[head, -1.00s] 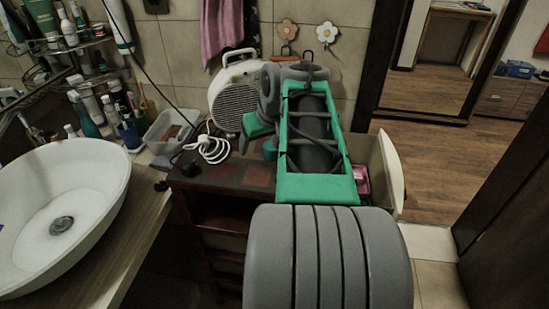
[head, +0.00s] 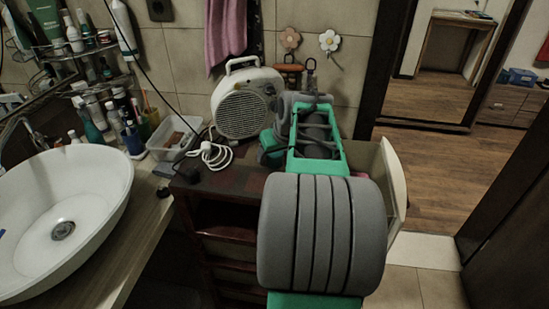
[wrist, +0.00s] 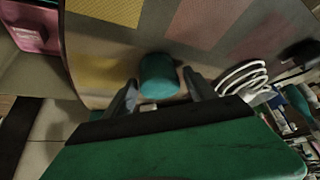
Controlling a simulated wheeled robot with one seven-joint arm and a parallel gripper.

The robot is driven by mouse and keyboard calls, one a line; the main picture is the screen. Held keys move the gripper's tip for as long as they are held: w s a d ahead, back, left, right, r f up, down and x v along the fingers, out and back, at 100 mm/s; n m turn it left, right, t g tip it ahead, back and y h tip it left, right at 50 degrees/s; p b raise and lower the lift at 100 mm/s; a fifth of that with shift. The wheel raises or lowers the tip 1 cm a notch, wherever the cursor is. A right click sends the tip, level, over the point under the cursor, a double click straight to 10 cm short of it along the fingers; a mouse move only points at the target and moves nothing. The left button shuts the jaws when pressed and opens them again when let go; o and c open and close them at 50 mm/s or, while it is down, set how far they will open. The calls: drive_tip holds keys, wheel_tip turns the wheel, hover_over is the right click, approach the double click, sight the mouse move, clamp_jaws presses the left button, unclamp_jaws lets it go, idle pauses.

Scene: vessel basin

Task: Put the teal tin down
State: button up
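The teal tin (wrist: 160,77) stands on the patterned top of the dark cabinet (head: 240,180). In the wrist view it sits between and slightly beyond the fingertips of my gripper (wrist: 159,79). The two dark fingers are spread apart, with a visible gap on each side of the tin, so my gripper is open and not clasping it. In the head view my arm hides the tin, and the fingers cannot be made out.
A white fan heater (head: 243,103) stands behind on the cabinet, with a coiled white cable (head: 213,153) beside it. A clear plastic box (head: 174,137) and a white basin (head: 62,215) lie left. A pink item (wrist: 32,27) sits in an open bin at the cabinet's side.

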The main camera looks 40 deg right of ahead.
drive_tip(key=shift+r, duration=0.1)
drive_tip(key=c, duration=1.3)
